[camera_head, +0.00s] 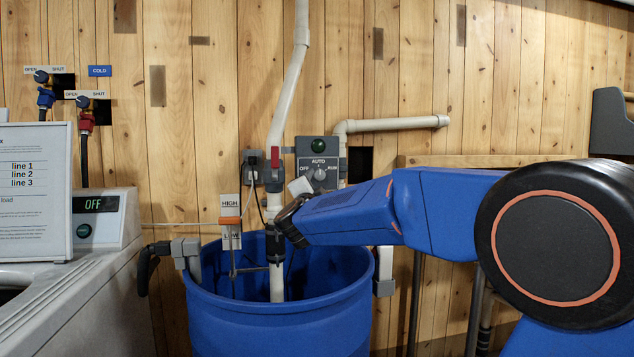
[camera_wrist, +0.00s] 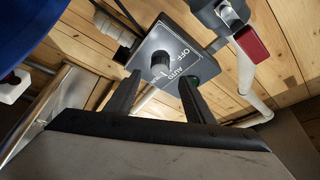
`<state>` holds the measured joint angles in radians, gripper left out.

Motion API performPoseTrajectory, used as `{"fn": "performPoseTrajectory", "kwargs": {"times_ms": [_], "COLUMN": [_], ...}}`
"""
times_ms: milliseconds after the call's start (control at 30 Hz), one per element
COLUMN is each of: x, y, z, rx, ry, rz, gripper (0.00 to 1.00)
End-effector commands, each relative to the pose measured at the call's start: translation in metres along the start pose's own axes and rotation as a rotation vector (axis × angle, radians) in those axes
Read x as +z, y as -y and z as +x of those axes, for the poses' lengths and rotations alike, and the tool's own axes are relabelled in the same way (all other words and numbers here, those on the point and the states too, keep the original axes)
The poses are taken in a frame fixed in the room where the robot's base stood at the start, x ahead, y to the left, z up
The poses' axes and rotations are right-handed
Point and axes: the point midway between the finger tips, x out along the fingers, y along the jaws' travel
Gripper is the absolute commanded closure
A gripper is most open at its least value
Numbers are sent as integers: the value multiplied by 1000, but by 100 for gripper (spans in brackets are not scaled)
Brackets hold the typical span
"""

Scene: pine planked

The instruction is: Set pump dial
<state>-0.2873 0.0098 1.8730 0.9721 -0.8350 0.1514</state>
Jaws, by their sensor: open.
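The pump dial (camera_head: 320,174) is a dark round knob on a grey control box (camera_head: 342,148) on the plank wall, marked OFF, AUTO and RUN, with a green lamp (camera_head: 319,145) above it. In the wrist view the dial (camera_wrist: 160,63) appears beyond my gripper (camera_wrist: 159,78), between the lines of its two dark fingers. The fingers are apart and nothing is held. In the head view my blue arm reaches in from the right and covers the area just below the box. I cannot tell which mark the dial points to.
A white pipe with a red-handled valve (camera_head: 275,158) runs just left of the box into a blue barrel (camera_head: 280,318). A HIGH/LOW float gauge (camera_head: 230,222) stands at the barrel. A washer panel reading OFF (camera_head: 98,204) and a sign (camera_head: 37,190) are at left.

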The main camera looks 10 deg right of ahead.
Motion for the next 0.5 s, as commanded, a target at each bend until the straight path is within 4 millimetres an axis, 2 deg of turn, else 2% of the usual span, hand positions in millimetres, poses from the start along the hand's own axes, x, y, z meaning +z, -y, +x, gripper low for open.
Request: {"fn": "performPoseTrajectory", "kwargs": {"times_ms": [33, 300, 500], "x": [1, 1, 1], "y": [1, 0, 0], "z": [-11, -64, -93], "rx": [-1, -1, 0], "ry": [3, 3, 1], "rz": [1, 1, 0], "gripper": [51, 51, 51]}}
